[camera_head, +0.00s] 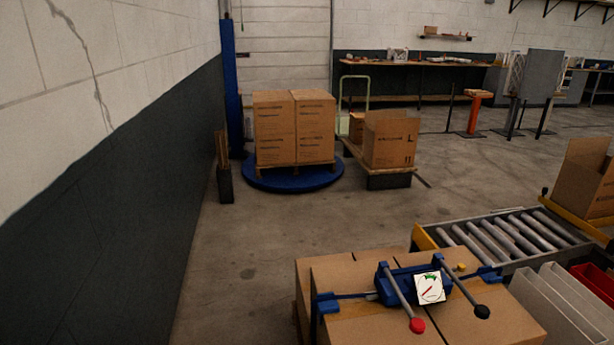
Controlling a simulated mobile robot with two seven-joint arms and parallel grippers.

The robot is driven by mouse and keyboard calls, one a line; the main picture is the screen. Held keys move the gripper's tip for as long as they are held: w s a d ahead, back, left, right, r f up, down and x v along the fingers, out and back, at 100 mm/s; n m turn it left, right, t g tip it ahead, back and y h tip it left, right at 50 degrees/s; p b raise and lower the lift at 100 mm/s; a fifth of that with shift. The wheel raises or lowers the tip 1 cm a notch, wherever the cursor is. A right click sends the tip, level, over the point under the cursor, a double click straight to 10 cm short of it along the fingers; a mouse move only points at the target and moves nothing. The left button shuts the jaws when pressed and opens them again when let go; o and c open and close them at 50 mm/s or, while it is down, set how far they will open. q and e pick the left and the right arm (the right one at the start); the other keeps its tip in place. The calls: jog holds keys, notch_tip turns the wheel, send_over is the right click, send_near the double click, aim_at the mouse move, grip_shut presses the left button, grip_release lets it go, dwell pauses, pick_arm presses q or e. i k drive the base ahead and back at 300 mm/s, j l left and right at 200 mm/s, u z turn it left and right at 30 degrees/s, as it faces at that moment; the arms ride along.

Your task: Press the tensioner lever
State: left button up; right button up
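A blue strapping tensioner (403,284) lies on top of the cardboard boxes (345,270) at the lower middle right. One grey lever (398,296) ends in a red knob (417,325), and another grey lever (459,281) ends in a black knob (482,311). Both levers slant down toward the front right. A white dial (430,288) with a red needle and a green zone sits between them. Neither of my grippers is in view.
A roller conveyor (510,235) stands behind and right of the boxes. White bins (560,305) and a red bin (597,280) are at the lower right. Stacked boxes (294,130) stand on a blue turntable (293,177) farther back. The floor left of the near boxes is clear.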

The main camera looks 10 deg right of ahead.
aim_at(481, 312)
jog(key=z, duration=1.45)
